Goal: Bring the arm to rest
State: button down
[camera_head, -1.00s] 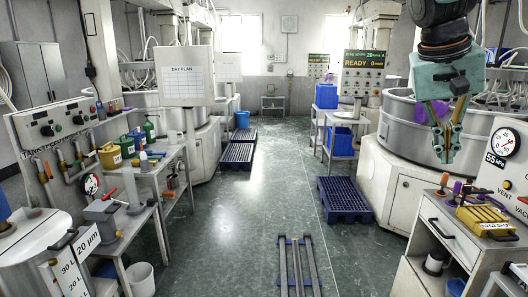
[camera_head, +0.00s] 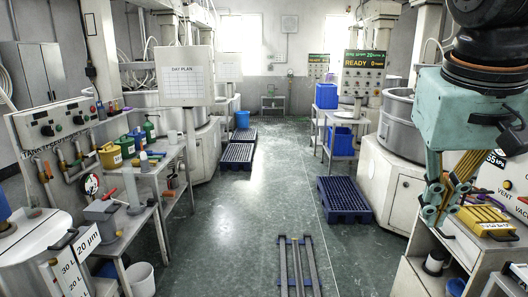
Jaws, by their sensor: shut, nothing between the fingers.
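My gripper (camera_head: 436,218) hangs at the right of the head view, below its teal housing (camera_head: 462,108). It points down, its fingers are shut, and nothing shows between them. It appears in front of the white cabinet and the right-hand bench (camera_head: 440,236), and covers part of the big round machine. I cannot tell how far above the bench the fingertips are. A yellow box (camera_head: 484,216) on the bench shows just right of the fingers.
A pressure gauge panel (camera_head: 508,185) stands behind the yellow box, partly hidden by my arm. A round lapping machine (camera_head: 398,130) is behind my gripper. Blue pallets (camera_head: 343,200) lie on the floor. The middle aisle (camera_head: 258,190) is clear, with rails (camera_head: 291,262) at the front.

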jog(key=s+a+f+n+y, duration=0.1)
jog(key=s+a+f, duration=0.2)
jog(key=s, duration=0.4)
jog(key=s+a+f+n, duration=0.1)
jog(key=s+a+f, duration=0.3)
jog(key=s, duration=0.3)
jog(key=shift+a+t+y, duration=0.35)
jog(key=shift+t+y, duration=0.05)
jog(key=shift+w+d, duration=0.1)
jog(key=shift+w, duration=0.15)
